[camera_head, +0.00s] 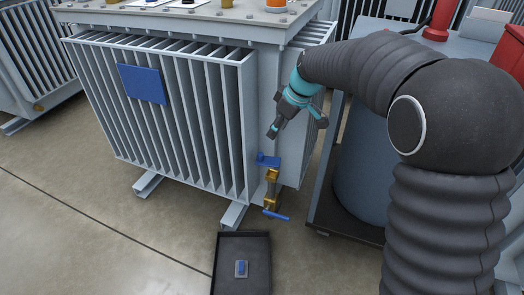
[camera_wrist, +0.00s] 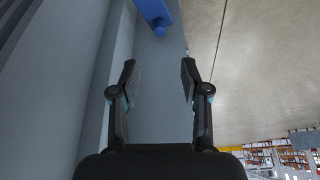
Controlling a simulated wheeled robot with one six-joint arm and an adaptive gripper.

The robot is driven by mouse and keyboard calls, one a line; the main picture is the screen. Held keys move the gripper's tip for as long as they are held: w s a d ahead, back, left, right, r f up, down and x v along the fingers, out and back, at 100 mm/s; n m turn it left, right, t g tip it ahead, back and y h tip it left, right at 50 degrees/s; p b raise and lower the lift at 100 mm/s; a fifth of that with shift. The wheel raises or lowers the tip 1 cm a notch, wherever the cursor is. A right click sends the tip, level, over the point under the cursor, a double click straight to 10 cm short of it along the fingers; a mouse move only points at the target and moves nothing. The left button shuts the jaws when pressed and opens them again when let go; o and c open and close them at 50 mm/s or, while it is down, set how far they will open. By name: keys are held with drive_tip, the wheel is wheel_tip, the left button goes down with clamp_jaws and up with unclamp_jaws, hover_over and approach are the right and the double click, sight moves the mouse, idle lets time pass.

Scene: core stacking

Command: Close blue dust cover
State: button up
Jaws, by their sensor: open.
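A blue part (camera_head: 268,160), which looks like the dust cover, sits at the top of the brass valve (camera_head: 271,178) on the transformer's near corner. Whether it is open or shut is too small to tell. A blue part with a rounded end also shows at the top edge of the wrist view (camera_wrist: 156,14), partly cut off. A blue lever (camera_head: 276,215) sticks out at the valve's bottom. My gripper (camera_head: 297,124) is above the blue part, apart from it. In the wrist view its two fingers (camera_wrist: 158,78) are spread with nothing between them.
The grey finned transformer (camera_head: 251,95) stands beside my gripper, with a blue plate (camera_head: 142,84) on its fins. A black tray (camera_head: 259,250) below holds a small grey and blue item (camera_head: 241,268). Another grey unit (camera_head: 355,170) stands to the right.

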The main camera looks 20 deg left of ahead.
sight(261, 154)
drive_tip(key=b+x, duration=0.1)
drive_tip(key=x, duration=1.3)
drive_tip(key=shift+a, duration=0.2)
drive_tip(key=shift+r, duration=0.1)
clamp_jaws()
